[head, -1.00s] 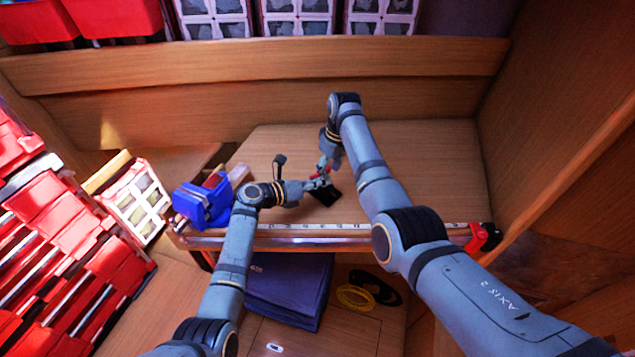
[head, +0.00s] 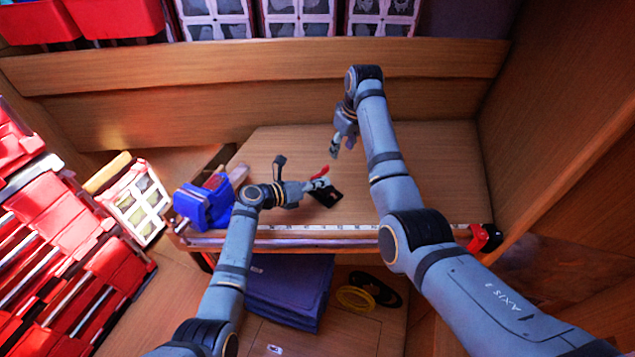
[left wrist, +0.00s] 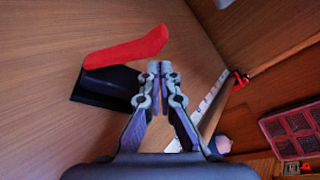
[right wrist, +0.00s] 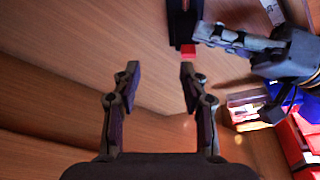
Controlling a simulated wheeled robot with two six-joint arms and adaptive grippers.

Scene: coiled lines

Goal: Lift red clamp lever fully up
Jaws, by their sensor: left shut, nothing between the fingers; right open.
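The red clamp lever (head: 320,172) sits on a black clamp body (head: 327,195) on the wooden bench. In the left wrist view the lever (left wrist: 127,48) runs at a slant above the black body (left wrist: 108,88); its exact angle is hard to tell. My left gripper (head: 308,187) is shut and empty beside the clamp, its tips just right of the lever in its wrist view (left wrist: 160,68). My right gripper (head: 335,153) is open and empty, apart from the lever on its far side. In the right wrist view only the lever's red end (right wrist: 188,50) shows beyond the fingers.
A blue vise (head: 203,204) stands at the bench's left end. A ruler strip (head: 310,227) runs along the front edge, with a red and black object (head: 485,238) at its right end. The bench top (head: 430,165) is clear right of my right arm.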

